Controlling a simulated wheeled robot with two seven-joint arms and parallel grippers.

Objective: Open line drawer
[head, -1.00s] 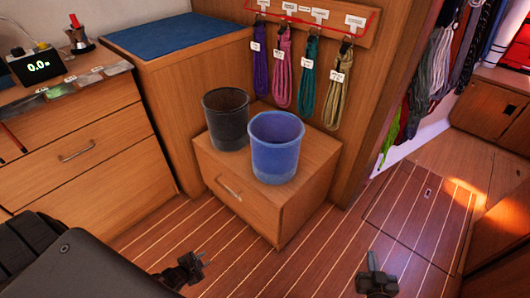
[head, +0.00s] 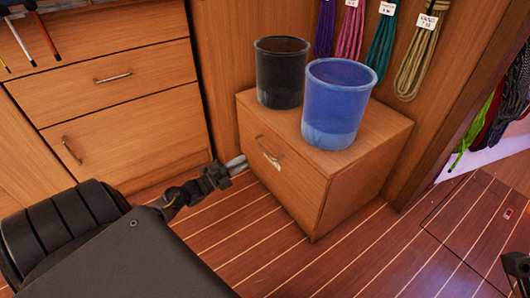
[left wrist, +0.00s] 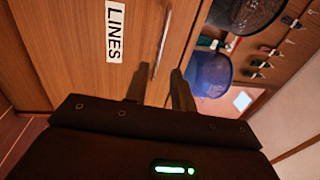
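The line drawer (head: 285,185) is the front of a low wooden box and looks shut, flush with the box. Its metal handle (head: 266,152) is near the top of the front. In the left wrist view the drawer front carries a white "LINES" label (left wrist: 115,32), and the handle (left wrist: 162,45) stands in front of the gap between my fingers. My left gripper (head: 238,165) is open and empty, just left of the handle and apart from it. The left wrist view shows its two parted fingers (left wrist: 160,88). My right gripper (head: 517,266) is partly cut off at the right edge; its fingers are unclear.
A black bin (head: 281,80) and a blue bin (head: 338,105) stand on top of the box. Coiled lines (head: 415,62) hang on the wall behind. A wooden cabinet (head: 125,110) stands at the left. The striped floor (head: 270,250) before the box is clear.

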